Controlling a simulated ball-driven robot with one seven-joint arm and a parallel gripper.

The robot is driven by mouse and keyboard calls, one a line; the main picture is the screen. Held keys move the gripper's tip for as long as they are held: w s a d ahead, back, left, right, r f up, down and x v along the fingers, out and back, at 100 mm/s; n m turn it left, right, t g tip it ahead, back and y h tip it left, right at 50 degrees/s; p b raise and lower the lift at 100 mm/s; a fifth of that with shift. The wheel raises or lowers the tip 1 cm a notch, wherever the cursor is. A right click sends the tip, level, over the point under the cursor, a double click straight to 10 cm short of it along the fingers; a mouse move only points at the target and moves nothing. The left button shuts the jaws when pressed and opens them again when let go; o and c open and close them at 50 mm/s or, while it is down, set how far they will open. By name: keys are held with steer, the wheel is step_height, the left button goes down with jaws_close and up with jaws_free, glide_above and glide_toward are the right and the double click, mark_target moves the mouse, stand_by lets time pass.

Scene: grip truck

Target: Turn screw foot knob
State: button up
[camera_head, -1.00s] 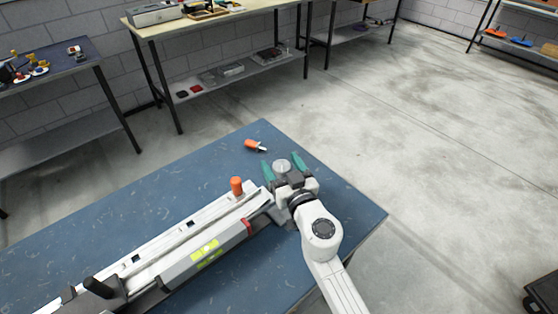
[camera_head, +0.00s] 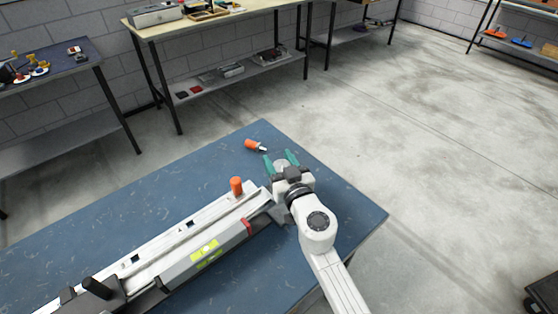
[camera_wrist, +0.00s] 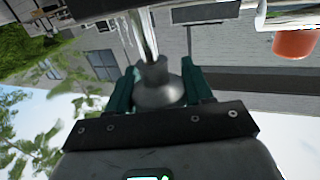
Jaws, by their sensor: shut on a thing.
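The screw foot knob (camera_wrist: 158,87) is a grey, cone-shaped piece on a shiny metal shaft in the wrist view. It sits between the two green fingers of my gripper (camera_wrist: 157,73), which are shut on it. There the knob (camera_head: 281,163) shows only partly as a pale disc between the fingers; my wrist hides the rest.
An orange knob (camera_head: 236,186) stands upright on the rail, left of my gripper. An orange-handled tool (camera_head: 254,145) lies on the blue table (camera_head: 130,215) just beyond my fingers. A black handle (camera_head: 97,288) is at the lower left.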

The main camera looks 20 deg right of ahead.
steer(key=shift+w+r, duration=0.1)
steer(key=shift+r, duration=0.2)
steer(key=shift+c, duration=0.7)
